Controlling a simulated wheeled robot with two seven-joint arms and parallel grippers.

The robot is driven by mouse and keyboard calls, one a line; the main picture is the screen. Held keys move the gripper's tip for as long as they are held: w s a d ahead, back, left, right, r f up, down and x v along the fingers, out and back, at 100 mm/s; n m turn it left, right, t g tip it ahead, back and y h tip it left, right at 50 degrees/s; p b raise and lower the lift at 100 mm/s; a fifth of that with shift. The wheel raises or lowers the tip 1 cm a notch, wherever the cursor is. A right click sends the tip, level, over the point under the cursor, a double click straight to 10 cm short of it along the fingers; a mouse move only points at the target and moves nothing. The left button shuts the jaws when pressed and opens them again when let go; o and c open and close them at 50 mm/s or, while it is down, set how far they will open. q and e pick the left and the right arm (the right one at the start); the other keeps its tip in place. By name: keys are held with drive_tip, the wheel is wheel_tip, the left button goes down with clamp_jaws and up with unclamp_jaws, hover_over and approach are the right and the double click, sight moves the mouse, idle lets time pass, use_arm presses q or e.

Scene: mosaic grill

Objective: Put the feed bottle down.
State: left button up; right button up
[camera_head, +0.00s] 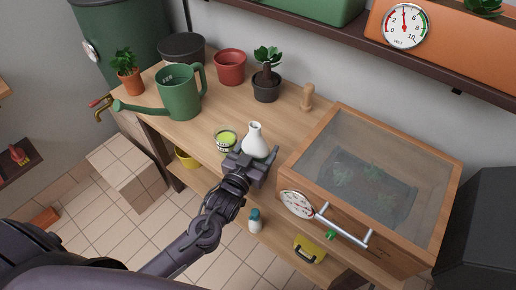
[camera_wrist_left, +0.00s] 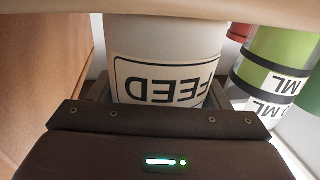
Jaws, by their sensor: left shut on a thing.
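The white feed bottle (camera_head: 256,141) has a wide base and a narrow neck. It is upright at the front edge of the wooden bench. My left gripper (camera_head: 250,165) is shut on the bottle from the front. In the left wrist view the bottle (camera_wrist_left: 165,65) fills the space between the fingers, and its FEED label appears upside down. I cannot tell whether its base touches the bench, because my gripper hides it. My right gripper is not in view.
A measuring cup with green liquid (camera_head: 226,138) stands just left of the bottle. A wooden propagator box (camera_head: 372,180) with a clear lid is close on the right. A green watering can (camera_head: 180,95) and pots are further back. Bare bench (camera_head: 215,108) lies behind the cup.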

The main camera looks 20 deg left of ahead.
use_arm(q)
drive_tip(key=shift+f, duration=0.15)
drive_tip(key=shift+f, duration=0.15)
drive_tip(key=o, duration=1.4)
drive_tip(key=shift+s, duration=0.35)
drive_tip(key=s, duration=0.3)
drive_tip(key=s+a+b, duration=0.1)
drive_tip(key=s, duration=0.7)
drive_tip(key=shift+s+a, duration=0.15)
drive_tip(key=shift+a, duration=0.15)
